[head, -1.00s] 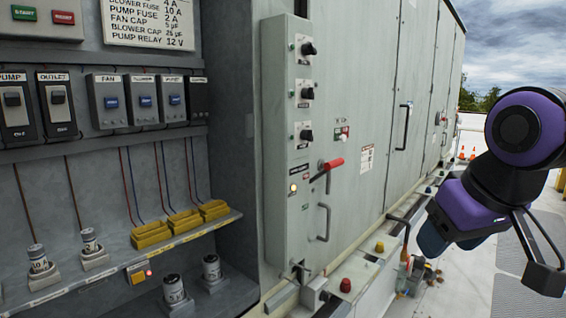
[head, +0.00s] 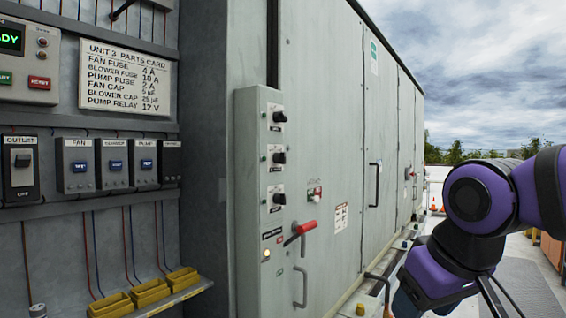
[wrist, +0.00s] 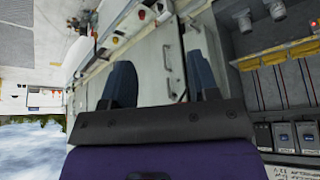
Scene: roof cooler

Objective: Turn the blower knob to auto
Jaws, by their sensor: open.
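Three black rotary knobs sit in a column on the narrow grey control panel (head: 247,200) in the head view: a top knob (head: 279,117), a middle knob (head: 280,158) and a bottom knob (head: 279,199). Their small labels are too small to read, so I cannot tell which is the blower knob or where each points. My gripper is at the lower right of the head view, right of the panel and apart from it, its tips partly cut off. In the wrist view my gripper (wrist: 161,82) shows two dark blue fingers spread apart with nothing between them.
A red lever (head: 306,228) and a handle (head: 301,288) are below the knobs. Door handles (head: 375,185) stand out from the cabinet. At left is an open bay with a parts card (head: 125,78), switches and yellow holders (head: 150,293). The roof is at right.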

